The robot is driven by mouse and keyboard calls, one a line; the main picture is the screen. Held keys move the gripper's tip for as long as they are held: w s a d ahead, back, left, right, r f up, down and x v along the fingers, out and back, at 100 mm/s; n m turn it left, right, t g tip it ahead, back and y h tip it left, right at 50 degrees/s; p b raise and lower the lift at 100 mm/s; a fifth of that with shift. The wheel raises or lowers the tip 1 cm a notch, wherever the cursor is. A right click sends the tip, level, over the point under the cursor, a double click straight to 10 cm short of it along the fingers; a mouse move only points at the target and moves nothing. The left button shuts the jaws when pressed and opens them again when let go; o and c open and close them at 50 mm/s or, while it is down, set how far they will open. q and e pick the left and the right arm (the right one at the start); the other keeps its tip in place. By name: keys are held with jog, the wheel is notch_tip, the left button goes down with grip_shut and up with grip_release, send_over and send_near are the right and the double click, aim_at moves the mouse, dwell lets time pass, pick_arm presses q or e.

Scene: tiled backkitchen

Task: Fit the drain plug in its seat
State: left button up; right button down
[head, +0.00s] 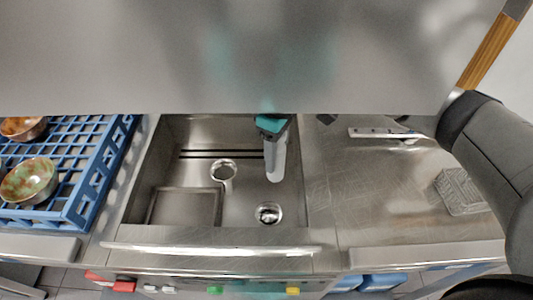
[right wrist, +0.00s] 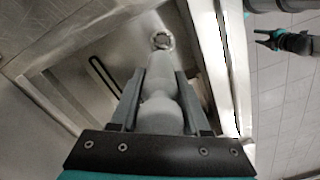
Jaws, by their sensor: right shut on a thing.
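My right gripper (head: 272,140) reaches down into the sink (head: 190,215), its teal body at the far side of the basin. It is shut on a long grey piece, which I take as the drain plug (head: 276,165); it also shows between the fingers in the right wrist view (right wrist: 160,112). A round metal drain (head: 268,212), seemingly the seat, lies in the basin floor near the front, apart from the plug in the picture. A ring (right wrist: 162,40) shows beyond the plug's far end; I cannot tell whether they touch. My left gripper (right wrist: 263,40) is small, open and empty, away from the sink.
A pale ring-topped piece (head: 223,170) is in the basin, left of my right gripper. A blue rack (head: 75,195) with bowls (head: 30,181) stands left of the sink. A grey panel spans the top.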

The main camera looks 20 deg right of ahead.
jog(key=f+n+p, duration=0.1)
jog(key=n+p, duration=0.3)
jog(key=n, duration=0.2)
jog(key=a+f+n+p, duration=0.1)
jog(key=f+n+p, duration=0.1)
jog(key=n+p, duration=0.2)
jog(key=w+f+n+p, duration=0.1)
jog(key=n+p, duration=0.4)
jog(key=n, duration=0.4)
jog(key=shift+a+f, duration=0.15)
jog(key=shift+f, duration=0.1)
pick_arm(q)
notch_tip(320, 180, up, 15)
jog(key=s+p, duration=0.1)
pick_arm(e)
jog(key=n, duration=0.1)
jog(key=s+f+n, duration=0.1)
jog(key=n, duration=0.1)
jog(key=shift+f, duration=0.2)
pick_arm(q)
notch_tip(320, 180, down, 10)
jog(key=b, duration=1)
pick_arm(e)
notch_tip(320, 180, down, 10)
jog(key=shift+r, duration=0.15)
jog(key=shift+f, duration=0.2)
